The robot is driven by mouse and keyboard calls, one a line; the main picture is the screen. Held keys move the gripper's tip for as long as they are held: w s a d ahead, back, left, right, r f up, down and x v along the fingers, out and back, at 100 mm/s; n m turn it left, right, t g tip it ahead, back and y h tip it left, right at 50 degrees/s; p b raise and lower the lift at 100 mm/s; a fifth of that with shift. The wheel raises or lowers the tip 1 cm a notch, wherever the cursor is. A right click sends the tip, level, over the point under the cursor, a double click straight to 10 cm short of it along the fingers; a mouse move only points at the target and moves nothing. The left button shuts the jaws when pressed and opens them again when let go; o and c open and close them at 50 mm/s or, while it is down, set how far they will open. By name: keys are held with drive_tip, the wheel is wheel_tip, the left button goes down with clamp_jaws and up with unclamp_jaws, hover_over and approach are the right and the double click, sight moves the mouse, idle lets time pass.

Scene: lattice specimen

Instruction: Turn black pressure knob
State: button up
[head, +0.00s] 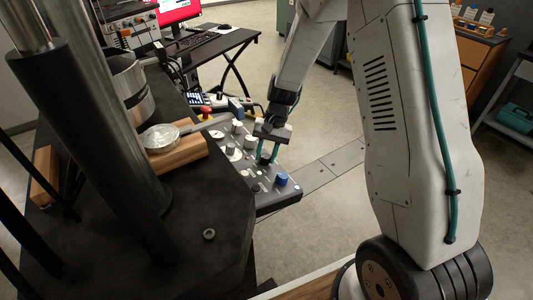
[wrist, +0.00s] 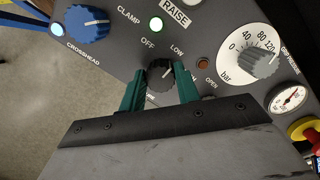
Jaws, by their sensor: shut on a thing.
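The black pressure knob (wrist: 160,78) is on a dark control panel (wrist: 120,62), with OFF and LOW printed around it. A label below the knob is mostly hidden by my gripper. My gripper (wrist: 160,70) has its two green fingers on either side of the knob and is shut on it. The knob's white pointer line shows toward its upper right, near LOW. In the head view, my gripper (head: 265,154) reaches down onto the sloped panel (head: 277,202), and the knob is small and partly covered by the fingers there.
A blue CROSSHEAD knob (wrist: 87,22) is left of my gripper. A grey grip-pressure knob (wrist: 259,62) on a white dial is to the right, with a round gauge (wrist: 288,98) and a red-and-yellow emergency button (wrist: 305,130) beyond. A wooden block (head: 180,150) with a glass dish stands left of the panel.

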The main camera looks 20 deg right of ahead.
drive_tip(key=shift+w, duration=0.1)
idle(0.3)
drive_tip(key=o, duration=1)
drive_tip(key=shift+v, duration=3.95)
drive_tip(key=shift+a, duration=0.1)
